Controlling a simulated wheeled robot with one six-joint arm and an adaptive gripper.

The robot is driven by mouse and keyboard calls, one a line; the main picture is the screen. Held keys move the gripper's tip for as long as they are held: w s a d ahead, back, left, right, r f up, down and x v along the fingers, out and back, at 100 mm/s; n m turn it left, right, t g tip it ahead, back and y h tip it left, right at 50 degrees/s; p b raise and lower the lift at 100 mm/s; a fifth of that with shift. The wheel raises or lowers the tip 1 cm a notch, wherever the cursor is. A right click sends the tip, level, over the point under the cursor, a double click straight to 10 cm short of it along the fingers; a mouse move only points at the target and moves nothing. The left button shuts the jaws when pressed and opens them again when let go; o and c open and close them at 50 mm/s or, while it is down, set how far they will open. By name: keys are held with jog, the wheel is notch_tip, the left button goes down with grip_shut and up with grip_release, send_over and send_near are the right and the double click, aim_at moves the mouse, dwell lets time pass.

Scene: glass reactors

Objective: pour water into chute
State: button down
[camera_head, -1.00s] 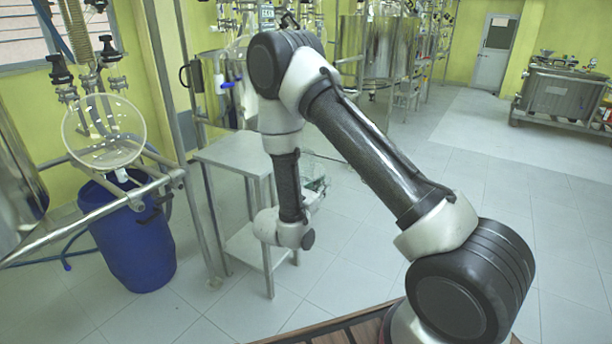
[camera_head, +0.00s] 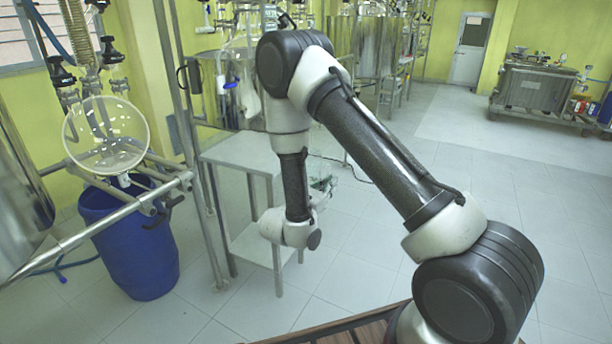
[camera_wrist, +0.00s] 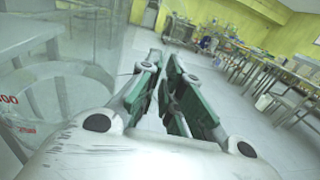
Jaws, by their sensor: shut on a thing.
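My gripper (camera_wrist: 180,95), with green finger pads, is shut at the middle of the wrist view. A large clear glass vessel (camera_wrist: 60,100) with red markings fills the left of that view, right beside the fingers. I take it to be the held beaker, but the exact contact is hard to see. In the head view the gripper is mostly hidden behind my wrist; a bit of clear glass and green (camera_head: 322,182) shows there. I cannot make out the water. A small funnel-like piece (camera_head: 519,51) sits on a steel tank at far right; I cannot tell whether it is the chute.
A steel table (camera_head: 240,152) stands just left of and behind my wrist. A blue barrel (camera_head: 140,250) and a round glass vessel (camera_head: 105,135) on a metal frame are at left. The steel tank (camera_head: 540,88) stands at far right. The tiled floor (camera_head: 460,170) at right is open.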

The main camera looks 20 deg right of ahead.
aim_at(328, 170)
jog(key=shift+r, duration=2.9)
notch_tip(328, 170, down, 6)
